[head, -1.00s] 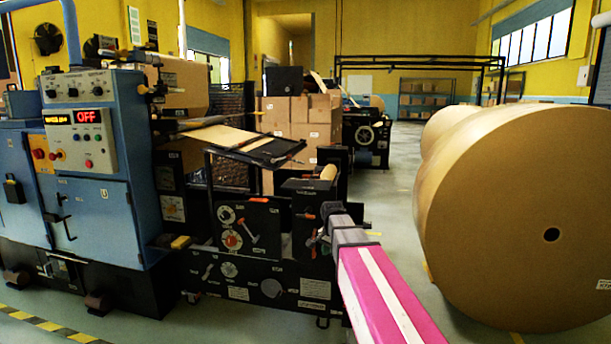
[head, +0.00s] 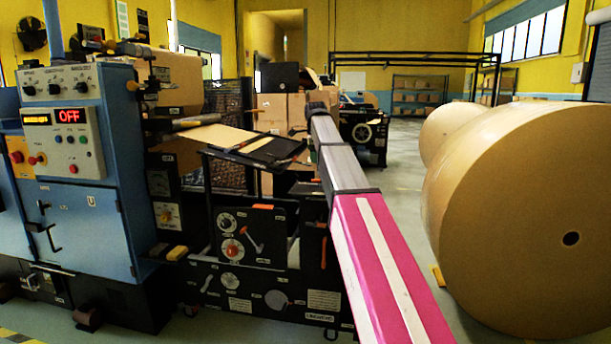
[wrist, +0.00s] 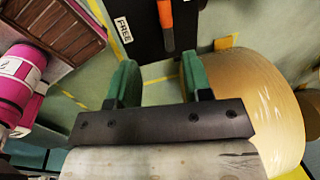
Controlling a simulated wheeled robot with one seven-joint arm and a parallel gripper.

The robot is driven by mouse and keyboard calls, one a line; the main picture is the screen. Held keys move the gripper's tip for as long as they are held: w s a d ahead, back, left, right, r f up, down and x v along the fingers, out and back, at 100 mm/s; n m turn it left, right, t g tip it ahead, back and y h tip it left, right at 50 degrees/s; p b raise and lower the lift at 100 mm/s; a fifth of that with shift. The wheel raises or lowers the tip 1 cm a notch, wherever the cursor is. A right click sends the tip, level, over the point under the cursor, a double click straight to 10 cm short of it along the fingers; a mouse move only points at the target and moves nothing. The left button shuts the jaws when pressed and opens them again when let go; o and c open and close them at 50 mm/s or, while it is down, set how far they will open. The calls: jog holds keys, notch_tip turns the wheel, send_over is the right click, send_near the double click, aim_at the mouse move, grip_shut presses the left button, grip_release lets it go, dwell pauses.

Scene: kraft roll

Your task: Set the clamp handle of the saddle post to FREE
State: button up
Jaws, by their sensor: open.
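The clamp handle shows in the wrist view as an orange grip with a grey end (wrist: 166,22), against the dark face of the saddle post (wrist: 190,30). A white FREE label (wrist: 123,29) is on that face, left of the handle. In the head view an orange handle (head: 323,252) hangs on the dark post just left of my arm. My gripper (wrist: 157,75) is open and empty, with its green fingers apart. The handle is beyond the fingertips, at the top of the wrist view, and not touched. The handle's upper end is cut off by the frame.
A dark machine panel (head: 252,237) with a red-tipped lever and dials stands left of the post. A blue cabinet (head: 85,225) reads OFF. A large kraft roll (head: 510,220) stands at right. Free floor lies between the roll and the machine.

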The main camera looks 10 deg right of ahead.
jog(key=w+f, duration=0.1)
jog(key=f, duration=0.2)
jog(key=w+f, duration=0.1)
jog(key=f, duration=0.2)
jog(key=w+f, duration=0.1)
jog(key=f, duration=0.3)
jog(key=shift+d+f, duration=0.1)
grip_shut()
